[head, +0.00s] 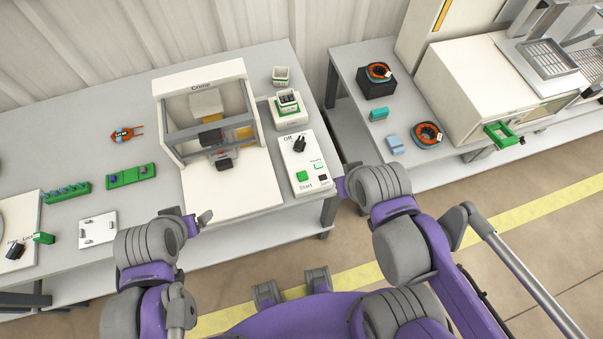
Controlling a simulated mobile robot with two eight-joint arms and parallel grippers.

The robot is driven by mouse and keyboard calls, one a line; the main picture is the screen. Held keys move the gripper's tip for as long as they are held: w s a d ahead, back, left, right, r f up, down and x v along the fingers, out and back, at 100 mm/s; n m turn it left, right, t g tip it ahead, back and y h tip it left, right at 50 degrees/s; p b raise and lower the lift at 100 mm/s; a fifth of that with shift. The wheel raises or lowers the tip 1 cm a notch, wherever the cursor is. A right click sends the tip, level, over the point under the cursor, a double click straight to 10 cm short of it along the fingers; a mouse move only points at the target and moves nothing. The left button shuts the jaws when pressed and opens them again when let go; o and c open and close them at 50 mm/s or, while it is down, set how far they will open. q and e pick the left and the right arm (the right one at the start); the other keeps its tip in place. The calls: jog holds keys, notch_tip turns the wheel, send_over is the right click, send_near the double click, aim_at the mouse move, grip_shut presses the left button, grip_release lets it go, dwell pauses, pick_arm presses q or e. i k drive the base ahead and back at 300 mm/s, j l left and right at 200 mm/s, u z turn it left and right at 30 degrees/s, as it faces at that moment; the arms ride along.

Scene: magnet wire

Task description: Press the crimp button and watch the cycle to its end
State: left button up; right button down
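The white crimp press (247,97), labelled Crimp, stands on the grey bench with a dark part between its jaws. The control box (291,161) is to its right. It has a black knob (299,145) by the word Off, a green Start button (302,176), a small black button (323,178) and a small pale green lamp (318,166) by what looks like Ready. My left gripper (189,214) is in front of the press base, its fingers apart and empty. My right gripper (341,187) is just right of the control box; its fingers are hardly visible.
Wound orange stators (427,134) lie on the right bench. Green racks (131,175) and a white plate (98,230) lie left of the press. A gap separates the two benches.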

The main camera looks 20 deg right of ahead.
aim_at(303, 176)
jog(key=k+z, duration=0.1)
jog(key=z, duration=0.25)
jog(key=k+z, duration=0.1)
jog(key=z, duration=0.25)
jog(key=k+z, duration=0.15)
jog(key=z, duration=0.2)
